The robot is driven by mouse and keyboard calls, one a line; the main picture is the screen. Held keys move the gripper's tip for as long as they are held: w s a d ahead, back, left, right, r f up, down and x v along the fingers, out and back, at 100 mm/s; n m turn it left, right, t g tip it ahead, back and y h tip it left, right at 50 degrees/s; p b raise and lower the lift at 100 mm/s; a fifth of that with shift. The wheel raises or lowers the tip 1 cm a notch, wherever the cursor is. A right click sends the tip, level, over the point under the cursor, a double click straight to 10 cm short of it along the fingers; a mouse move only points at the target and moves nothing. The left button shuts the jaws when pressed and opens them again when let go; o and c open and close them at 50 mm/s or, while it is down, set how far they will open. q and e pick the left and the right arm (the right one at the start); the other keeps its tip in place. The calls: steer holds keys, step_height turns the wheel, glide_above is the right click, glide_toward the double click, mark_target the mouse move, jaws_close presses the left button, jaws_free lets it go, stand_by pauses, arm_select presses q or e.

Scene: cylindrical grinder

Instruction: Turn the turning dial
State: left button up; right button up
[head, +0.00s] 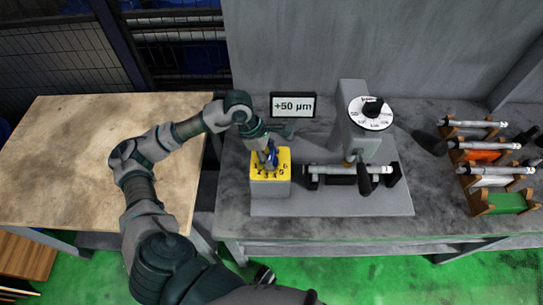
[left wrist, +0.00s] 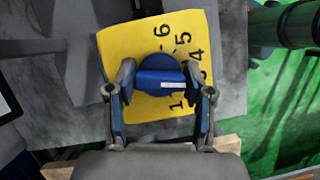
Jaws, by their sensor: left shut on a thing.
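The turning dial (left wrist: 158,60) is a blue round knob with a raised bar and a white mark. It sits on the yellow numbered face (left wrist: 192,25) of a grey box (head: 270,187), which stands on the workbench. My left gripper (head: 269,158) reaches down onto the dial from above. In the left wrist view, the two fingers of my left gripper (left wrist: 160,76) stand on either side of the dial's bar and are shut on it. The white mark is toward the right end of the bar. Some numbers are partly hidden by the fingers. My right gripper is not in view.
A small display (head: 293,105) behind the box reads "+50 µm". To the right stand a gauge with a white round face (head: 371,114) and a cylinder in a holder (head: 335,170). A rack of cylinders (head: 490,150) is at the far right. A bare wooden table (head: 75,160) is at left.

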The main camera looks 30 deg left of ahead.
arm_select(q)
steer(key=shift+f, duration=0.1)
stand_by(0.4)
steer(key=o, duration=0.9)
steer(key=shift+a, duration=0.1)
steer(key=shift+o, duration=1.1)
steer(key=shift+a, duration=0.15)
steer(key=v, duration=1.2)
steer(key=shift+a, duration=0.15)
steer(key=shift+w+f, duration=0.1)
steer(key=shift+w, duration=0.05)
